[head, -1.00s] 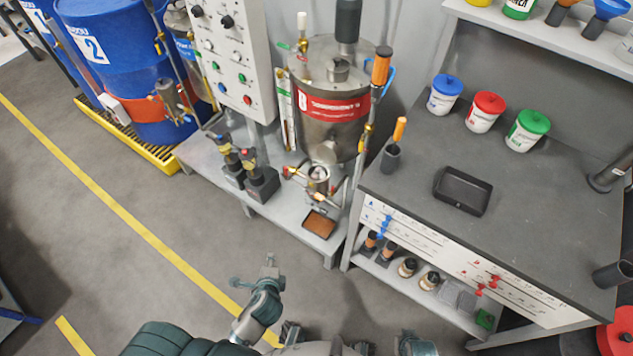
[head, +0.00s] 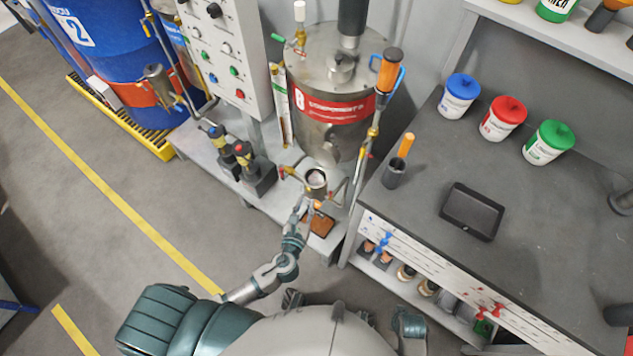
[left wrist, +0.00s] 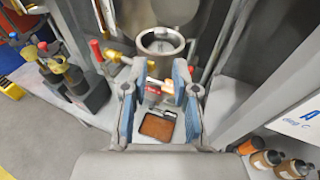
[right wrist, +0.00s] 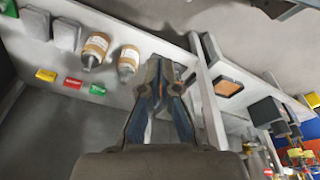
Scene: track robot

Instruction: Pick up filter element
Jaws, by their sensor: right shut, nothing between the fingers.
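I cannot tell for sure which part is the filter element. A round metal cup-shaped housing (head: 316,183) sits below the steel tank, and it shows open-topped in the left wrist view (left wrist: 160,42). My left gripper (head: 306,206) is just in front of this housing, over the low bench. In the left wrist view its blue-padded fingers (left wrist: 159,95) are spread apart. Small red and orange-white parts (left wrist: 153,92) show between them, apparently beyond the fingertips. A black tray with a brown bottom (left wrist: 157,127) lies below. My right gripper (right wrist: 160,75) is shut and empty.
The steel tank (head: 330,95) and valve pipes stand close behind the left gripper. A grey workbench (head: 540,225) to the right holds a black tray (head: 472,212) and lidded tubs (head: 503,118). Bottles (right wrist: 95,50) stand on its lower shelf. The floor at left is clear.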

